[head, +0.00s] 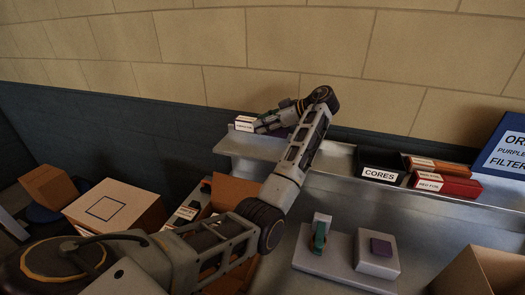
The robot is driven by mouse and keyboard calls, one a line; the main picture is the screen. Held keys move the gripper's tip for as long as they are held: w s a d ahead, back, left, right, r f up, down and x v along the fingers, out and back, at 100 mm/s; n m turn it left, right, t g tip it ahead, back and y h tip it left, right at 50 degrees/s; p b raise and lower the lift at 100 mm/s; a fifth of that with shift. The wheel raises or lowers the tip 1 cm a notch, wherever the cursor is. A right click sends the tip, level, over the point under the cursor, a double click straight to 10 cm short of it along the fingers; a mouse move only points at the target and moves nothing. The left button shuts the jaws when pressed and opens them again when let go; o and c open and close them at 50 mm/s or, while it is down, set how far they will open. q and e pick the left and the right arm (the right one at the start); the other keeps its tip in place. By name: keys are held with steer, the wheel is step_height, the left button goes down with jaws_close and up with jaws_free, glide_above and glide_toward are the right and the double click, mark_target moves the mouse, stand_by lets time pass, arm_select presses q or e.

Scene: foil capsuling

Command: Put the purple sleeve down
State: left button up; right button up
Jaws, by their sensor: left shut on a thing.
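The purple sleeve (245,124) is at the left end of the metal shelf (340,157), its white labelled end facing me. A strip of its purple side shows under my left gripper (262,124). My left arm reaches across the picture to it, and the gripper is shut on the sleeve. The sleeve is at shelf height; I cannot tell whether it touches the shelf. The gripper hides much of the sleeve. My right gripper is out of view.
A black CORES bin (382,157), an orange sleeve (440,165) and a red sleeve (450,187) stand farther right on the shelf. A blue sign (505,145) is at the far right. Cardboard boxes (115,208) are at left.

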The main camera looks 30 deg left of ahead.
arm_select(q)
glide_above(264, 154)
step_height(264, 154, down, 4)
steer(key=shift+f+p, duration=0.2)
steer(key=shift+p, duration=0.25)
steer(key=shift+s+f, duration=0.1)
steer(key=shift+f, duration=0.55)
steer(key=shift+f+p, duration=0.4)
steer(key=shift+f, duration=1.45)
steer(key=shift+f, duration=0.2)
steer(key=o, duration=1)
